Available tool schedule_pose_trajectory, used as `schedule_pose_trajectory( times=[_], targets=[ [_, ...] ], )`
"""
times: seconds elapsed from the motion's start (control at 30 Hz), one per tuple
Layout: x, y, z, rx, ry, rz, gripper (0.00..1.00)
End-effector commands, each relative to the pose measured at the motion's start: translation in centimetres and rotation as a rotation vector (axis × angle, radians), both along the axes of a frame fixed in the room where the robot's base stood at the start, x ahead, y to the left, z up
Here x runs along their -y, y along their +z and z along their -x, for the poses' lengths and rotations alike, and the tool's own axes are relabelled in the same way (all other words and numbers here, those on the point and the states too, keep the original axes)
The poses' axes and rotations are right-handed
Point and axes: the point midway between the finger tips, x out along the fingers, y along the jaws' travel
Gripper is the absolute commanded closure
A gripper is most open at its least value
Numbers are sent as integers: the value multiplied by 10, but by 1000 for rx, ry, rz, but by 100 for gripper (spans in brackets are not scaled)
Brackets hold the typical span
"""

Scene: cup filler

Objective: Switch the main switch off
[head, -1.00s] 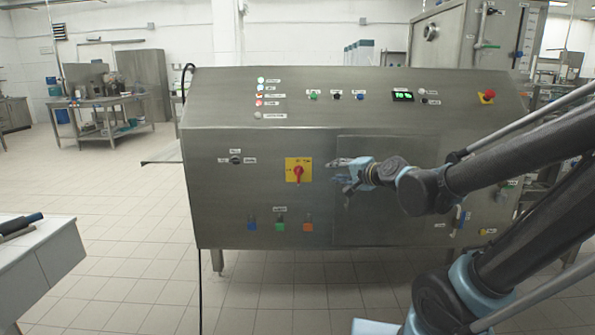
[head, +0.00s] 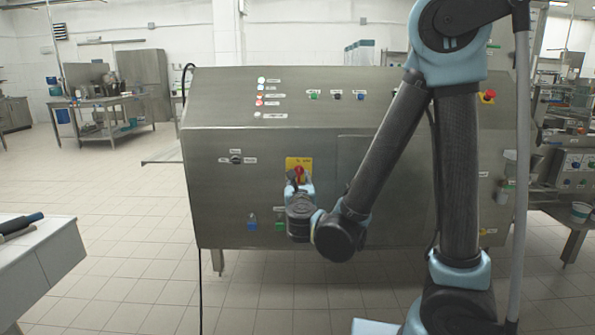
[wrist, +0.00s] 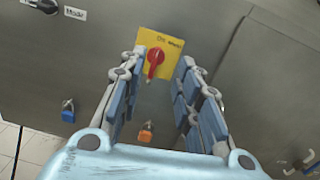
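The main switch is a red rotary knob (wrist: 154,62) on a yellow plate (wrist: 173,43) on the front of the steel cabinet. In the wrist view its handle runs nearly upright in the picture, leaning slightly. My gripper (wrist: 156,70) is open, its two blue-padded fingers to the left and right of the knob in that view. No contact with the knob can be made out. In the head view the red knob (head: 299,172) shows just above my gripper (head: 298,178), which covers the lower part of the plate.
The steel cabinet (head: 215,210) carries a black selector (head: 236,160) left of the plate and a blue-tagged fitting (head: 252,224) below it. An orange fitting (wrist: 145,135) shows between the fingers. A red emergency button (head: 488,96) sits at upper right. A white counter (head: 45,265) stands at left.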

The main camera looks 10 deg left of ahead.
Motion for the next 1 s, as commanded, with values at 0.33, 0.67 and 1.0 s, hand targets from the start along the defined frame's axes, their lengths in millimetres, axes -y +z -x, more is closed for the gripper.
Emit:
schedule_pose_trajectory(
  times=[0.33,0.67,1.0],
  targets=[
    [-2,-18,-2,-57,-38,-62,69],
    [-12,-17,-45,-55,-39,-60,69],
    [-25,-17,-99,-55,-37,-60,69]
  ],
)
